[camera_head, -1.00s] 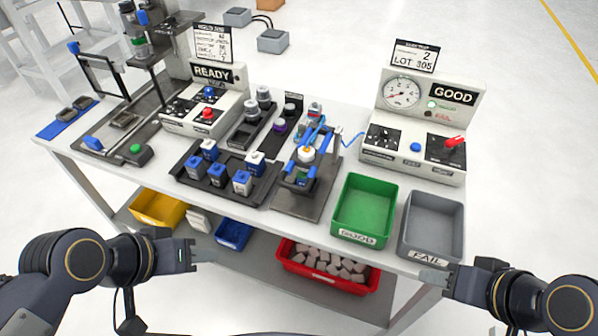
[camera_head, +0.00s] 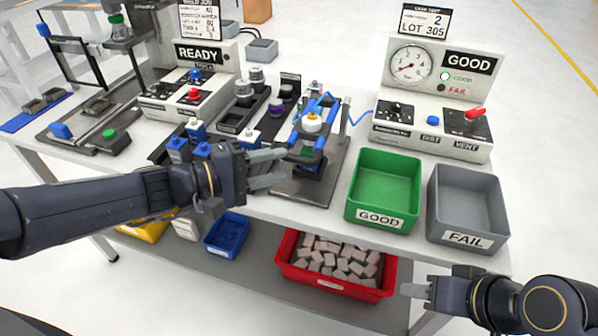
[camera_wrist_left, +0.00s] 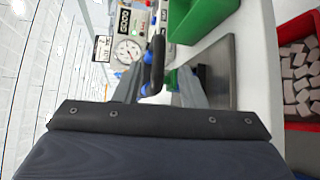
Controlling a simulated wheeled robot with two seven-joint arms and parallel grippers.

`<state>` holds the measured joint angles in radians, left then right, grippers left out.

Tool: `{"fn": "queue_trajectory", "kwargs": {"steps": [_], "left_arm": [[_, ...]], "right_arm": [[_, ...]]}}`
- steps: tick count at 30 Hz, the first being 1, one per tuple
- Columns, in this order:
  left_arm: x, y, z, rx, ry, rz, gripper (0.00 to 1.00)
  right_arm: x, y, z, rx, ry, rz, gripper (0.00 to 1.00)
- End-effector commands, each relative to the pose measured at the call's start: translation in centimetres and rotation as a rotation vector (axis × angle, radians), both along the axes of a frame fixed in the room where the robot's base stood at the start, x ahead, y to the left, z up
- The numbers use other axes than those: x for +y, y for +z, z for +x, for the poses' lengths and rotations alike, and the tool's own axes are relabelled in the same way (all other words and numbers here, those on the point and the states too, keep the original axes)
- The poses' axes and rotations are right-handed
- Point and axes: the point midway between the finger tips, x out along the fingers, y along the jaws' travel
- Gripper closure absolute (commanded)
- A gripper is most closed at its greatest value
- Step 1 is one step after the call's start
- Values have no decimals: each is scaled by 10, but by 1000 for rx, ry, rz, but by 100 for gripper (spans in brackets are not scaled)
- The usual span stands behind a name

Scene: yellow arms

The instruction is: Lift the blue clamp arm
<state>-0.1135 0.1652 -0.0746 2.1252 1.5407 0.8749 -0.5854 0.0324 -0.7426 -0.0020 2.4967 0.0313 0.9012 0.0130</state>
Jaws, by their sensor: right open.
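The blue clamp arm (camera_head: 321,141) is on the test fixture, above its grey base plate (camera_head: 306,190), with a white and orange knob (camera_head: 312,123) on top. My left gripper (camera_head: 286,164) is at the front left of the clamp, fingers apart. In the left wrist view, a dark bar with blue parts (camera_wrist_left: 157,62) shows between the two fingers (camera_wrist_left: 160,88), with gaps on both sides; contact cannot be made out. My right gripper (camera_head: 415,290) is open and empty in front of the table, low at the right.
A green GOOD bin (camera_head: 384,165) and a grey FAIL bin (camera_head: 468,185) stand right of the fixture. The gauge panel (camera_head: 440,75) is behind them. My left forearm partly covers the tray of blue-topped parts (camera_head: 178,146). A red bin of blocks (camera_head: 330,283) sits on the lower shelf.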

Motion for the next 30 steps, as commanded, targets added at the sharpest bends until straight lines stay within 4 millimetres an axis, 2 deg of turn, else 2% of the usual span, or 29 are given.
{"fn": "queue_trajectory", "kwargs": {"steps": [15, 26, 27, 30], "left_arm": [[-62, -9, 31, 2, 0, -5, 63], [-69, -11, 35, 2, 3, -5, 63], [-69, -11, 35, 2, 3, -5, 64], [-69, -11, 35, 2, 3, -5, 77]], "right_arm": [[0, 3, 0, -1, 0, 0, 58], [0, 3, 0, 0, 0, 0, 58], [0, 3, 0, 0, 0, 0, 58], [0, 3, 0, 0, 0, 0, 58]]}}
